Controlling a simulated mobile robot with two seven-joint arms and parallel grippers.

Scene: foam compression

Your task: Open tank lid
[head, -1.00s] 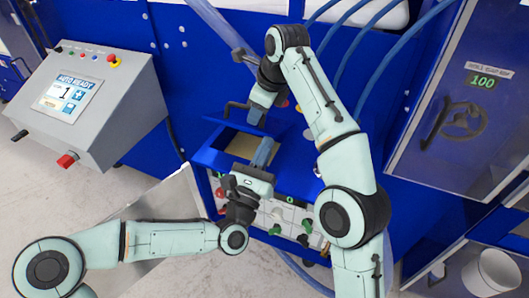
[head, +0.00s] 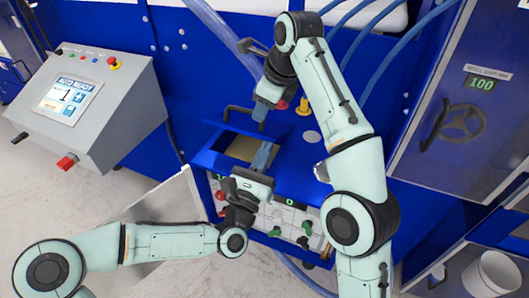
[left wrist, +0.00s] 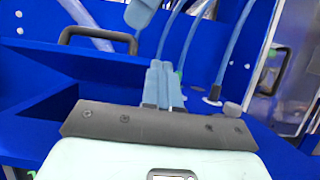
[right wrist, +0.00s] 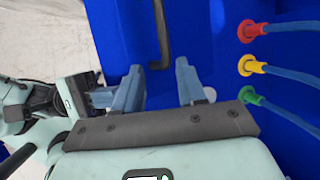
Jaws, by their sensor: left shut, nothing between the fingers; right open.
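The blue tank lid with its black bar handle (head: 238,111) is at the middle of the head view. In front of the handle a tan-floored tank opening (head: 238,149) shows. The handle also appears in the left wrist view (left wrist: 97,36) and the right wrist view (right wrist: 162,35). My left gripper (head: 264,154) is shut and empty at the opening's right side; its closed fingers (left wrist: 163,82) show in the left wrist view. My right gripper (head: 262,109) is open just right of the handle; its parted fingers (right wrist: 158,82) have nothing between them and do not touch the handle.
Red, yellow and green hose fittings (right wrist: 250,65) with blue hoses lie right of my right gripper. A control console (head: 85,105) stands at left, and a cabinet with a handwheel (head: 463,122) at right. Valves and knobs (head: 275,218) are on the front below the tank.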

